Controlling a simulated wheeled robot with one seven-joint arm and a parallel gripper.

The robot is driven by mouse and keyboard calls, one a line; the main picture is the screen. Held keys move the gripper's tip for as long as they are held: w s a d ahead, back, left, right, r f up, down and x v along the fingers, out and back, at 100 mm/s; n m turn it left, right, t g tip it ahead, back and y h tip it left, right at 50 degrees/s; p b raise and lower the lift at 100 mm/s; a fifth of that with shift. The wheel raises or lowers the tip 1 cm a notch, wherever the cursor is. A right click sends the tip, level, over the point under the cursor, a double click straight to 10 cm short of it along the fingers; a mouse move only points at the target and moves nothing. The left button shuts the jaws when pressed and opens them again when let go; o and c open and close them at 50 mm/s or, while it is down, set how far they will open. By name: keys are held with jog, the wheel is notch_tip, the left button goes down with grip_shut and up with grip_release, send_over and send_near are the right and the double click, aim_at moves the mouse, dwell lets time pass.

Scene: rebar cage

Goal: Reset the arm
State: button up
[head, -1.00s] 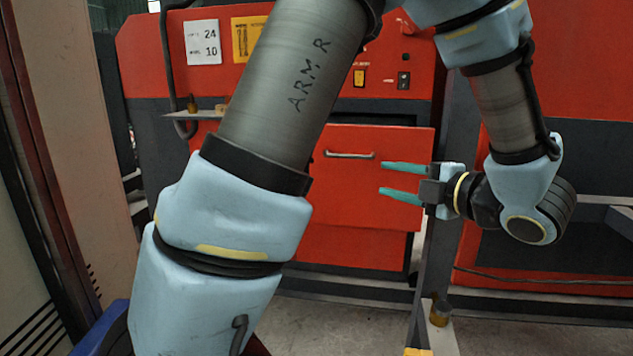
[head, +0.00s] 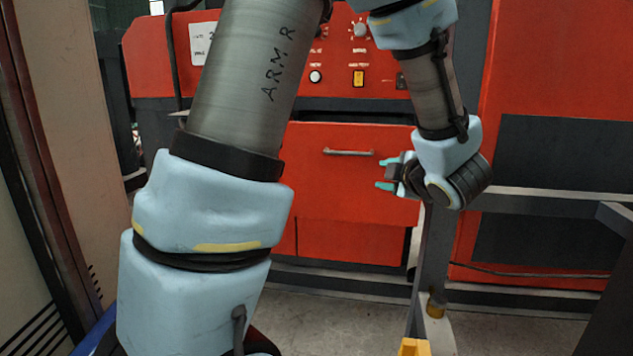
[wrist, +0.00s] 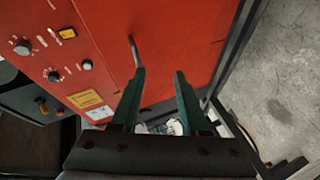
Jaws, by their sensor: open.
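My gripper (head: 382,174) is open and empty in the head view. Its two teal fingers point left, in front of the red machine's drawer panel. In the wrist view my gripper (wrist: 160,80) shows two dark green fingers set apart, with nothing held between them. My arm bends down from the top of the head view, and its large near links cover the left middle of the picture.
A red machine (head: 350,205) with a drawer handle (head: 348,152), knobs and a yellow switch (head: 358,78) stands behind my arm. A grey metal post (head: 434,255) stands just below my gripper. Concrete floor (head: 335,315) shows at the bottom.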

jog(key=a+f+m+g+h, duration=0.5)
jog(key=a+f+m+h, duration=0.15)
jog(key=m, duration=0.55)
jog(key=s+a+f+m+g+y, duration=0.1)
jog(key=s+a+f+m+g, duration=0.1)
jog(key=s+a, duration=0.4)
jog(key=s+a+f+m+g+y, duration=0.2)
jog(key=s+a+f+m+g, duration=0.1)
jog(key=s+a, duration=0.4)
jog(key=shift+a+m+g+p, duration=0.3)
jog(key=shift+a+m+g, duration=0.4)
jog(key=shift+a+g, duration=0.4)
jog(key=shift+o, duration=0.2)
jog(key=shift+d+f, duration=0.1)
jog(key=shift+d, duration=0.05)
